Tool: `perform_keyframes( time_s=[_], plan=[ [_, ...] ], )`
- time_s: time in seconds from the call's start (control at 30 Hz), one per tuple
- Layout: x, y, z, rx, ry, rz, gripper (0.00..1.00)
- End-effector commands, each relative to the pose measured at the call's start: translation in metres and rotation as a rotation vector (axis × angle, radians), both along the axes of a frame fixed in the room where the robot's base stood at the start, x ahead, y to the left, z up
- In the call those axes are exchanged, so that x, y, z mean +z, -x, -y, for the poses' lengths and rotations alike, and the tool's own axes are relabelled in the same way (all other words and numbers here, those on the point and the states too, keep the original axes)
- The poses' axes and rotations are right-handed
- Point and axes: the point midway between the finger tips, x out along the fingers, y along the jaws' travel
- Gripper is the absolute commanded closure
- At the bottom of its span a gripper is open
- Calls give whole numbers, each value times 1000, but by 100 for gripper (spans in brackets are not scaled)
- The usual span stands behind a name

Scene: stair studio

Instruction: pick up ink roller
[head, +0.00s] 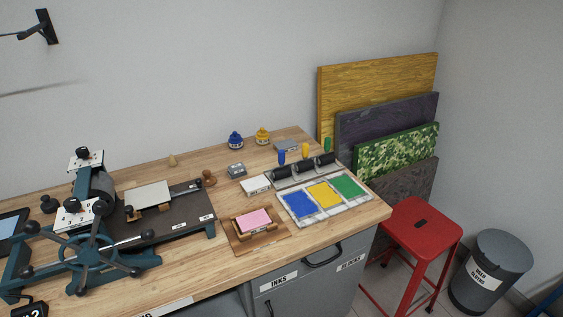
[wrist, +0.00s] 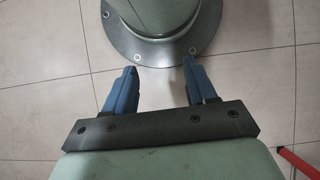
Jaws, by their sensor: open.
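Several ink rollers with black cylinders lie in a row at the back right of the wooden workbench. Their handles stand up in different colours: a blue-handled ink roller (head: 282,157), a yellow-handled ink roller (head: 305,150) and a green-handled ink roller (head: 327,145). They rest on a rack behind the ink tray. My gripper (wrist: 157,85) shows only in the wrist view. Its two blue fingers are apart with nothing between them. It points at the tiled floor and my own round base, away from the bench. No roller shows in the wrist view.
The ink tray (head: 319,213) with blue, yellow and green pads sits in front of the rollers. A printing press (head: 92,215) fills the bench's left side. A pink pad (head: 252,221) lies near the front edge. A red stool (head: 420,228) and grey bin (head: 490,268) stand right.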

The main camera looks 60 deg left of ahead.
Motion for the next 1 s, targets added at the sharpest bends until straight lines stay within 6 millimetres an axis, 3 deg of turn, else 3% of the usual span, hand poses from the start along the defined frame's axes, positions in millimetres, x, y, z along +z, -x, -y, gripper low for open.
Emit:
perform_keyframes(
  time_s=[0.17, 0.47, 0.77, 1.0],
  plan=[
    [2, -61, -19, 88, -26, 105, 44],
    [28, -172, -77, 266, -89, 304, 44],
    [77, -268, -160, 449, -162, 499, 44],
    [133, -330, -241, 592, -228, 653, 44]
  ],
)
